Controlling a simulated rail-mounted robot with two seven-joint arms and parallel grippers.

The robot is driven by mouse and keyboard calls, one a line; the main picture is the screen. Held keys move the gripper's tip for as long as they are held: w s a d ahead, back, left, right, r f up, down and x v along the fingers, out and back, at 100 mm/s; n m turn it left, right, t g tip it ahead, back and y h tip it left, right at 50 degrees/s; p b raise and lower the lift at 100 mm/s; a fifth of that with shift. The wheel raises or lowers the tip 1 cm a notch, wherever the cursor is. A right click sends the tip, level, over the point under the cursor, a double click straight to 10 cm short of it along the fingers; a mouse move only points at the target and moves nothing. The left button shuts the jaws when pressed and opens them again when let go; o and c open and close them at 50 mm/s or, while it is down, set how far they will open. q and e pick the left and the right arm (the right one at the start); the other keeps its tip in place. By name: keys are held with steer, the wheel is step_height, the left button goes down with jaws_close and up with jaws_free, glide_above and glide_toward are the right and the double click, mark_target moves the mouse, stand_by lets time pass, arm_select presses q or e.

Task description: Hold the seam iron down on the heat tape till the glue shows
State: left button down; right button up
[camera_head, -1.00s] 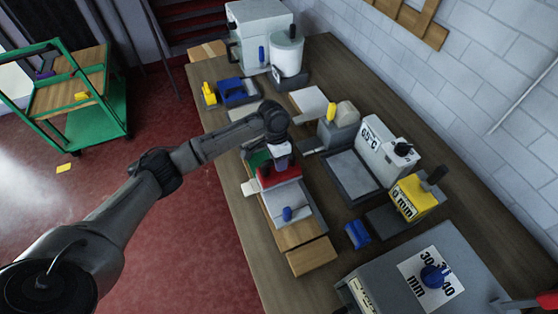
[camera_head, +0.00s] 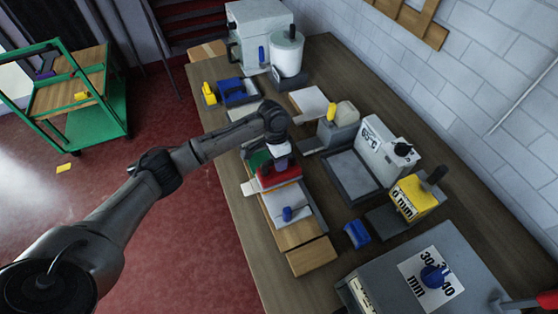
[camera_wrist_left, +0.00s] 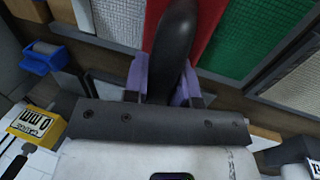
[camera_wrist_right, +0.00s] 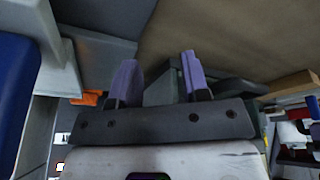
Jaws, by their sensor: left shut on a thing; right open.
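My left gripper (camera_head: 281,153) is over the work on the bench, its arm reaching in from the left. In the left wrist view its purple fingers (camera_wrist_left: 163,80) are shut on the black handle (camera_wrist_left: 174,45) of the seam iron. A red surface (camera_wrist_left: 207,32) lies around and behind the handle; it also shows under the gripper in the head view (camera_head: 278,178). The iron's underside and its contact with the tape are hidden. I cannot make out the heat tape or glue. My right gripper (camera_wrist_right: 157,78) is open and empty in the right wrist view.
A green panel (camera_wrist_left: 247,40) lies beside the red surface. A blue block (camera_head: 357,234), a yellow gauge block (camera_head: 413,197), a 65°C box (camera_head: 384,153) and a grey machine (camera_head: 390,290) stand to the right. A green cart (camera_head: 113,125) stands at left on the red floor.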

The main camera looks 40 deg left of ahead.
arm_select(q)
steer(key=shift+r, duration=0.15)
arm_select(e)
steer(key=shift+d+r, duration=0.1)
steer(key=shift+r, duration=0.05)
arm_select(q)
steer(key=shift+r+p, duration=0.35)
steer(key=shift+p, duration=0.25)
arm_select(e)
steer(key=shift+r, duration=0.45)
arm_select(q)
steer(key=p+v, duration=0.1)
steer(key=p, duration=0.1)
steer(key=p+v, duration=0.1)
steer(key=v, duration=0.1)
steer(key=shift+s+d+p, duration=0.1)
steer(key=shift+d+p, duration=0.2)
steer(key=shift+p, duration=0.1)
steer(key=shift+d+p+v, duration=0.15)
steer(key=shift+p+v, duration=0.65)
steer(key=shift+p, duration=0.25)
steer(key=shift+d+p+v, duration=0.2)
steer(key=shift+p+v, duration=0.65)
steer(key=shift+p, duration=0.15)
steer(key=shift+s, duration=0.2)
arm_select(e)
step_height(320, 180, up, 8)
steer(key=shift+f, duration=0.1)
